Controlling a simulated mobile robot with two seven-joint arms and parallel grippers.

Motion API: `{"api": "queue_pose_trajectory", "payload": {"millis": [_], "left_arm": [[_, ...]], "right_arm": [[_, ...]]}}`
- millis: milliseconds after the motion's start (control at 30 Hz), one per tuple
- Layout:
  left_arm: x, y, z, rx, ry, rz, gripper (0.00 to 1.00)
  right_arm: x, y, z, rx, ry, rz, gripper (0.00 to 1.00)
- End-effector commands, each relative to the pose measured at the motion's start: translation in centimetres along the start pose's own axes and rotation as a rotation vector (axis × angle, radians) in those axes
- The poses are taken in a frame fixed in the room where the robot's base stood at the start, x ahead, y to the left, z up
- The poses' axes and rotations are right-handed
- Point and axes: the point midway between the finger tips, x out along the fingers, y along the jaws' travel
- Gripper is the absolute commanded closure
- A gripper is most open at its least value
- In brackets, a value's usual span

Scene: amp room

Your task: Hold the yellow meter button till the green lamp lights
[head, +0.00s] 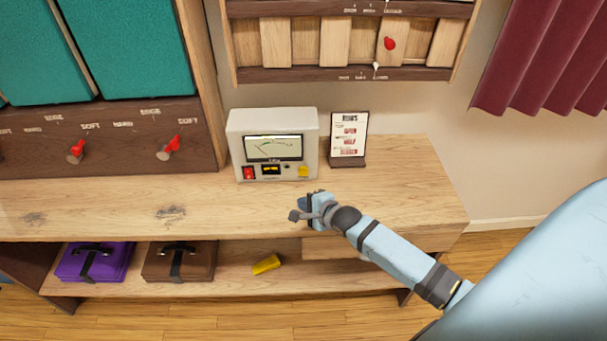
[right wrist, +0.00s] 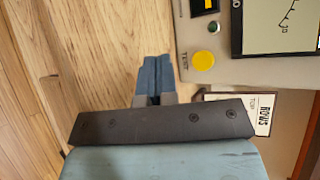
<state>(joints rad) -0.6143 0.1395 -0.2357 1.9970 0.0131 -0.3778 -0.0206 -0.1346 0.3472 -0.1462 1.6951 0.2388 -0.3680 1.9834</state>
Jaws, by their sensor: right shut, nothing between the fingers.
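The cream meter (head: 237,143) stands on the wooden counter with its dial facing me. Its yellow button (head: 304,171) is at the lower right of the front panel. In the right wrist view the button (right wrist: 203,60) is round, beside the word TEST. The small green lamp (head: 286,167) is left of the button; it looks dark green in the right wrist view (right wrist: 214,27), with no glow. My right gripper (head: 306,200) is shut and empty, in front of the button and apart from it. In the right wrist view its fingertips (right wrist: 156,62) are left of the button. My left gripper is out of view.
A small card stand (head: 348,137) is right of the meter. A red switch (head: 249,173) is on the meter's left. The counter (head: 400,190) is clear around my gripper. A purple case (head: 80,265), a brown case (head: 160,263) and a yellow block (head: 267,264) are on the lower shelf.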

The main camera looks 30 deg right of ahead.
Motion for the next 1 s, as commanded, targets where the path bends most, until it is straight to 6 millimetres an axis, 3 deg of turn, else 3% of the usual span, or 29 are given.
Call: {"api": "queue_pose_trajectory", "payload": {"millis": [367,567,1000], "left_arm": [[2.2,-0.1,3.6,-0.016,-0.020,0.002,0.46],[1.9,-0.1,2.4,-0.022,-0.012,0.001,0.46],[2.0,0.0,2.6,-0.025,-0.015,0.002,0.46]], "right_arm": [[3.9,-2.4,-2.9,-0.006,0.002,-0.002,1.00],[5.0,-3.6,-3.7,-0.002,0.001,0.000,1.00],[5.5,-4.0,-4.0,-0.001,0.001,0.000,1.00]]}}
